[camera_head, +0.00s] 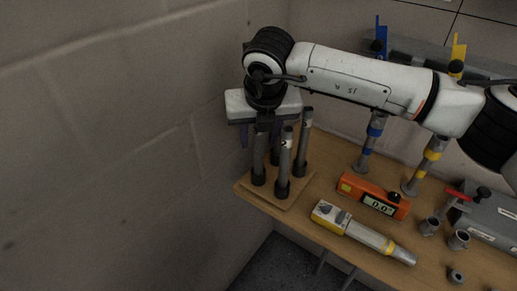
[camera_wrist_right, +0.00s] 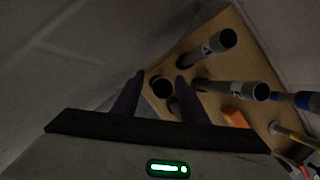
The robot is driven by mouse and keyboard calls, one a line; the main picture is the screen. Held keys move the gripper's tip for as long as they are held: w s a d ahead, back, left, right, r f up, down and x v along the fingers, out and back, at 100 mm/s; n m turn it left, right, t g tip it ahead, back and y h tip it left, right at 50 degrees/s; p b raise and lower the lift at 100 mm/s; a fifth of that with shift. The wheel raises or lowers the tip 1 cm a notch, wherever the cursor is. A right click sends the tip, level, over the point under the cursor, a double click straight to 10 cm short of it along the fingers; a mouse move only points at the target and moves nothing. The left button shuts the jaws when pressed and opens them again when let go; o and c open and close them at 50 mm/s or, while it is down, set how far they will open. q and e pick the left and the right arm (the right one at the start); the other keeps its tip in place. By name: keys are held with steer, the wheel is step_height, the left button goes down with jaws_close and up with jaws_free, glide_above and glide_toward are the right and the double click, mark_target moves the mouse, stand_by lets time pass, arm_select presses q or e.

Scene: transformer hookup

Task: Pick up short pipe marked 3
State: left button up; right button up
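Several grey short pipes stand upright in dark sockets on a wooden stand at the table's left corner. In the head view, one pipe (camera_head: 286,152) is in front and another (camera_head: 304,135) is behind to its right; both bear small marks that I cannot read. My right gripper (camera_head: 262,138) points down over the left pipes, partly hiding them. In the right wrist view the right gripper (camera_wrist_right: 160,78) is open, with a dark round pipe end (camera_wrist_right: 161,88) between its fingers; contact cannot be told. Two marked pipes (camera_wrist_right: 214,44) (camera_wrist_right: 232,90) stand to the right. My left gripper is not in view.
An orange meter (camera_head: 373,196) and a yellow-grey tool (camera_head: 362,233) lie on the table (camera_head: 300,214) right of the stand. Blue-banded (camera_head: 368,143) and yellow-banded (camera_head: 426,166) posts rise behind. The wall is close on the left.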

steer(key=shift+w+f, duration=0.1)
steer(key=shift+f, duration=0.25)
jaws_close()
steer(key=shift+r, duration=0.15)
